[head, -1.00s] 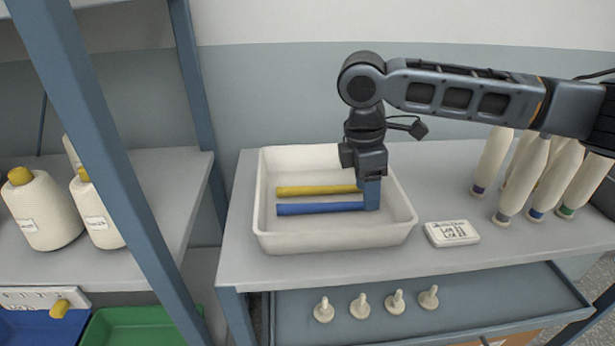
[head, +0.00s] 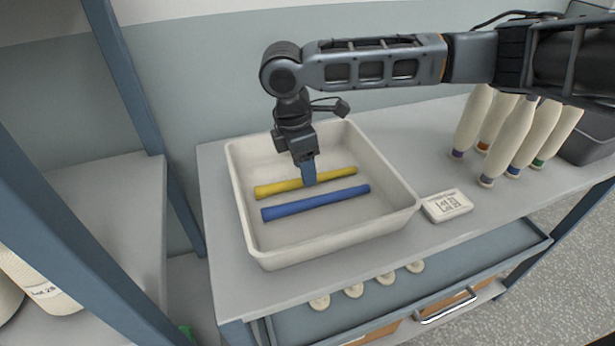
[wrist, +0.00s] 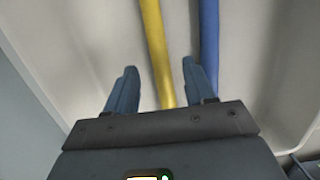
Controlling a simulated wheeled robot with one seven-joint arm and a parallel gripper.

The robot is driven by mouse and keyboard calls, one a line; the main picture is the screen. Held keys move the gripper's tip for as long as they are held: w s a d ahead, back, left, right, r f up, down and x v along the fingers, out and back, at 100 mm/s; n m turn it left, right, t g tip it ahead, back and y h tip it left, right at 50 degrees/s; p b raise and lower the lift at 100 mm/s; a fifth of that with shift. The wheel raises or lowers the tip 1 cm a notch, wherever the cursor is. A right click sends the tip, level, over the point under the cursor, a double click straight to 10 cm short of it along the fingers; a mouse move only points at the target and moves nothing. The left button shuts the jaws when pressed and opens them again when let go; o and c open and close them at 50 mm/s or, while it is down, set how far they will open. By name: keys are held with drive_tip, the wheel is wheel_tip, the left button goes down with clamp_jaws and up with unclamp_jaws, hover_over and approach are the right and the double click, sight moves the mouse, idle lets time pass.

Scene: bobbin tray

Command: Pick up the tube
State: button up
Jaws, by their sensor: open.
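A yellow tube (head: 280,188) and a blue tube (head: 315,203) lie side by side in a white tray (head: 257,253). My gripper (head: 309,178) points down into the tray, over the yellow tube. In the wrist view my gripper (wrist: 158,78) is open, with the yellow tube (wrist: 156,48) between its two blue fingers and apart from both. The blue tube (wrist: 209,45) is just outside the right finger there. I cannot tell exactly how high the fingertips are above the tray floor.
A white labelled box (head: 446,206) sits right of the tray. Several cream bobbins (head: 511,139) stand farther right. A drawer (head: 460,262) below holds several cream knobs. A blue shelf post (head: 135,90) rises at the left. The tray walls surround my gripper.

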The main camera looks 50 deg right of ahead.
drive_tip(key=shift+s+d+f, duration=0.1)
drive_tip(key=shift+f, duration=0.6)
drive_tip(key=shift+s+d+f, duration=0.1)
drive_tip(key=shift+f, duration=0.6)
drive_tip(key=shift+c, duration=0.3)
clamp_jaws()
